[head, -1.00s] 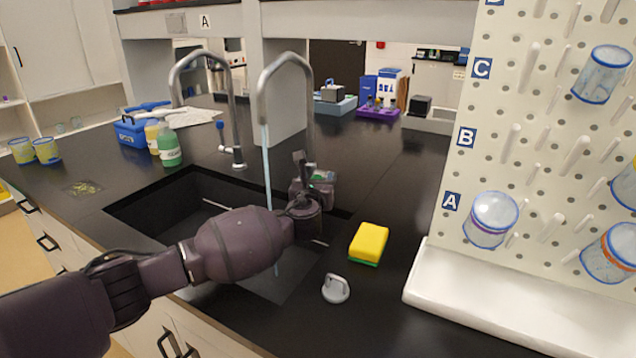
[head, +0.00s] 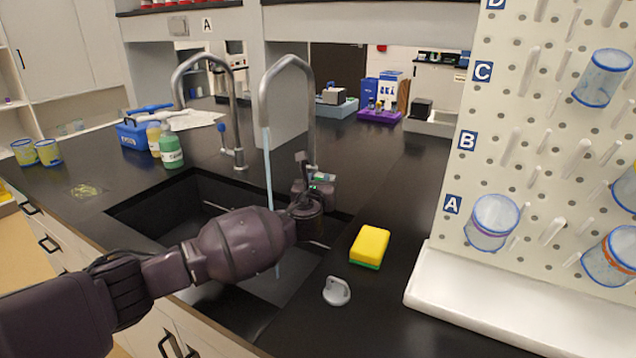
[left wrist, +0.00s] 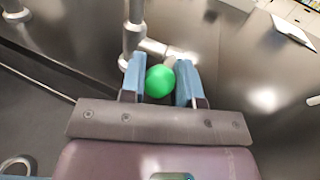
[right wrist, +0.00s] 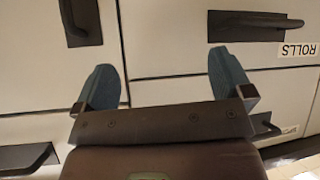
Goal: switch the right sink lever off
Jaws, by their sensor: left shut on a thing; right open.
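The right sink tap (head: 311,110) is a tall grey gooseneck, and a pale blue stream of water (head: 268,165) runs from its spout into the black sink (head: 190,190). My left gripper (head: 318,182) is at the foot of this tap, and my own arm hides part of the sink. In the left wrist view the lever's green round knob (left wrist: 161,81) sits between the two blue fingers, which are shut on it. The lever's stem (left wrist: 152,47) joins the metal tap post behind it. My right gripper (right wrist: 165,75) is open and empty in front of white cabinet fronts.
A yellow and green sponge (head: 370,244) and a small grey round-based item (head: 337,291) lie right of the sink. The left tap (head: 236,110) has a blue lever (head: 221,134). A white pegboard (head: 500,150) with beakers stands at right. Bottles stand behind the sink.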

